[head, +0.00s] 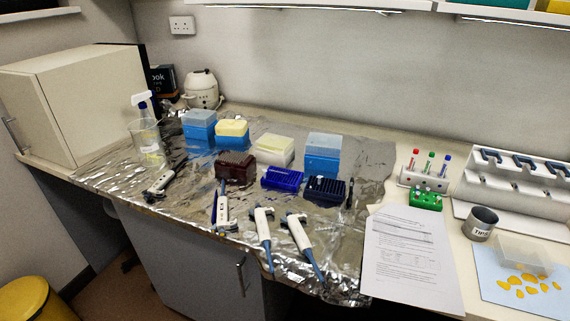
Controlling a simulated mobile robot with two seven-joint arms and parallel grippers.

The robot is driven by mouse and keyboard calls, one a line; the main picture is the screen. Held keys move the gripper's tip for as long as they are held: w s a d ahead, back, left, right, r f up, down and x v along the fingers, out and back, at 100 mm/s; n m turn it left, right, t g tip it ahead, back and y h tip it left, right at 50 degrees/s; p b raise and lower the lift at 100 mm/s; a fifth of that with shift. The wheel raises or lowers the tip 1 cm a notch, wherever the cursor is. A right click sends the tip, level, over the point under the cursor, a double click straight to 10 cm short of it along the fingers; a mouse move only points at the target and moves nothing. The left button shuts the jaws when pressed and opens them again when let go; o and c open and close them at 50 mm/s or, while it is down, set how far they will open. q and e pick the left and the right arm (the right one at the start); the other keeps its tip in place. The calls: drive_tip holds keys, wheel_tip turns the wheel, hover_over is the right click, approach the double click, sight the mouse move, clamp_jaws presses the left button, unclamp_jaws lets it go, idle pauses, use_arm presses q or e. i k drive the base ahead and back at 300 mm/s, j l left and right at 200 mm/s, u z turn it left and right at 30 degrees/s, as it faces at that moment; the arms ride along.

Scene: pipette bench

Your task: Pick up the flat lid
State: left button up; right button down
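A clear, low, flat-topped piece that looks like the flat lid (524,252) lies on the light blue sheet (490,274) at the far right of the bench. Several orange-yellow pieces (516,281) lie on the sheet just in front of it. Tip boxes stand further left on the foil: one with a pale blue translucent top (199,117), one with a yellow top (232,128) and another blue one (322,153). I cannot tell whether their tops are separate lids. Neither of my grippers is in view.
A grey cup (481,223) stands behind the sheet, near a white pipette stand (512,190). A tube rack (424,178) and green rack (428,197) are to its left. Printed paper (413,258) lies left of the sheet. Several pipettes (300,235) lie along the foil's front.

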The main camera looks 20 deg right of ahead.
sight(515, 254)
drive_tip(key=z, duration=2.4)
drive_tip(key=u, duration=2)
drive_tip(key=k+l, duration=0.4)
drive_tip(key=l, duration=0.2)
drive_tip(key=z, duration=0.05)
